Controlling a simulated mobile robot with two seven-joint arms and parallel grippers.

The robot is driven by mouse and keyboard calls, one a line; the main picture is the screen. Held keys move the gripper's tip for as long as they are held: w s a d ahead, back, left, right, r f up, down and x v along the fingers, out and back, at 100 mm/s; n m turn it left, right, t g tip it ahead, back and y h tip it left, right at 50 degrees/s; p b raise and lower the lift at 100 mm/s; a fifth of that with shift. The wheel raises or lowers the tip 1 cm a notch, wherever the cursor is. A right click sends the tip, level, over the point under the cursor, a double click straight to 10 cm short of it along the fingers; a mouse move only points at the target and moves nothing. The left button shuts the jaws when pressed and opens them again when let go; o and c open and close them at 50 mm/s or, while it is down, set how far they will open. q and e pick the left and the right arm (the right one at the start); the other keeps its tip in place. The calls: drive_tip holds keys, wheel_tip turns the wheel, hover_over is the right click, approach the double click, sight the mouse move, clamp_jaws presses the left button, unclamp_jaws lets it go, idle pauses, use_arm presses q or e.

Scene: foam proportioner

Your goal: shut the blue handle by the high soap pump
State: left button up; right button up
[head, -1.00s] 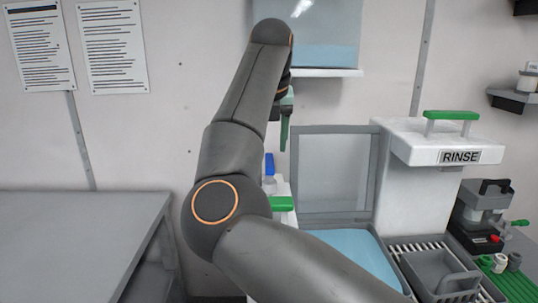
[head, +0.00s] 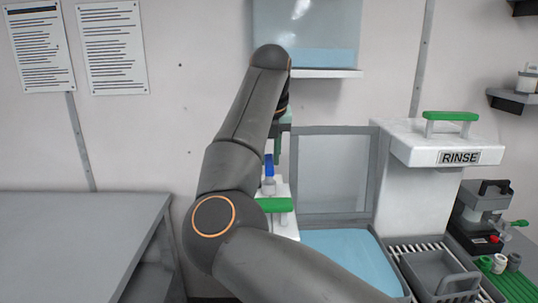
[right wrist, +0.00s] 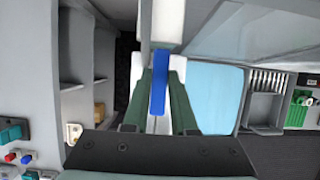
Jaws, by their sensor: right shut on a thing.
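The blue handle (head: 268,165) stands upright above a white fixture (head: 285,228) in the head view, partly hidden by my right arm. In the right wrist view the blue handle (right wrist: 159,84) lies between the two green-grey fingers of my right gripper (right wrist: 158,100). In the head view my right gripper (head: 277,145) reaches down at the handle, mostly hidden behind its own arm. It is shut on the blue handle. I cannot make out the high soap pump for certain. My left gripper is not in view.
A green handle (head: 273,204) sits close by, below the blue one. A clear panel (head: 335,172) and a light-blue surface (head: 345,250) lie to the right. The white RINSE unit (head: 445,142) is farther right. A grey bench (head: 75,240) fills the left.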

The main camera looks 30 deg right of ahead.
clamp_jaws()
drive_tip(key=m+p, duration=0.1)
drive_tip(key=m+h+p, duration=0.1)
drive_tip(key=m+g+p, duration=0.1)
drive_tip(key=m, duration=0.1)
drive_tip(key=shift+r, duration=0.25)
drive_tip(key=m+g+h+p, duration=0.1)
drive_tip(key=m+p, duration=0.2)
drive_tip(key=m, duration=0.1)
drive_tip(key=shift+r+p, duration=0.1)
drive_tip(key=shift+p, duration=0.3)
drive_tip(key=m+g+p, duration=0.1)
drive_tip(key=m+p, duration=0.1)
drive_tip(key=shift+d+m, duration=0.1)
drive_tip(key=shift+m, duration=0.2)
drive_tip(key=m, duration=0.1)
drive_tip(key=m+g, duration=0.1)
drive_tip(key=shift+f+m+g, duration=0.25)
drive_tip(key=shift+m+g, duration=0.05)
drive_tip(key=shift+m, duration=0.1)
drive_tip(key=shift+m+g+y, duration=0.3)
drive_tip(key=shift+m+g, duration=0.4)
drive_tip(key=shift+m, duration=1.5)
